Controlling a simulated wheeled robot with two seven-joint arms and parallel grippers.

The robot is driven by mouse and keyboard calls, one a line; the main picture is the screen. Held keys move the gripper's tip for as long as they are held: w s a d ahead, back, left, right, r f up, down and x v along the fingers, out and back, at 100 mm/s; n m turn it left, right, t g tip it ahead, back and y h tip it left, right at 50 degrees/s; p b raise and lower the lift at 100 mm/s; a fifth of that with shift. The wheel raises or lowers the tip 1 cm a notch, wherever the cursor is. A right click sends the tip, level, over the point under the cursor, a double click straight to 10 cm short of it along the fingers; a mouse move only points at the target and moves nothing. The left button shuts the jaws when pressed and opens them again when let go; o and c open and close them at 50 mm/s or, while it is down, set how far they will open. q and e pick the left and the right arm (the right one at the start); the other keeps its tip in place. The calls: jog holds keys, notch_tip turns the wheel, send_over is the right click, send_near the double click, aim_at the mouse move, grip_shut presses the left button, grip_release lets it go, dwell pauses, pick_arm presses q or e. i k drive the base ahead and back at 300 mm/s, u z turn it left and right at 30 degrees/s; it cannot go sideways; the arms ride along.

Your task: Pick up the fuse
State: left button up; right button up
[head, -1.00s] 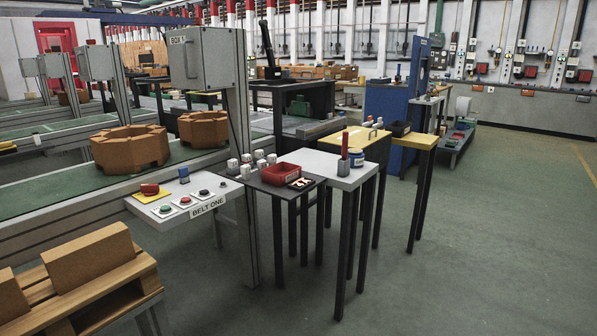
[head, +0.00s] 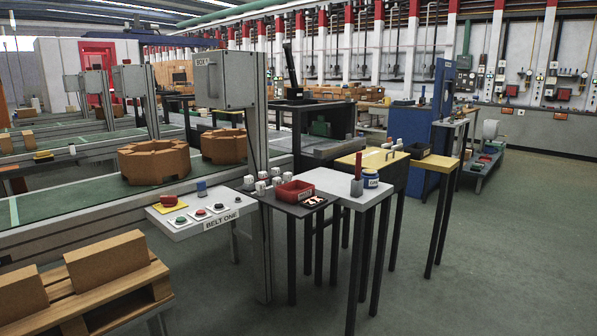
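Several small white blocks with dark marks, which look like fuses, stand on a dark grey mat or plate (head: 262,199) on the small table; one white block (head: 261,187) is at the front of the group. They are too small to tell which one the task means. A red bin (head: 293,191) stands just right of them, and its inside is hard to make out. Neither of my grippers is in view, and nothing shows them near the table.
A pallet (head: 130,302) is front left. Green floor (head: 480,290) at right is clear.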

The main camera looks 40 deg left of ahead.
aim_at(262, 175)
jog(key=u, duration=0.3)
jog(key=i, duration=1.75)
jog(key=u, duration=0.85)
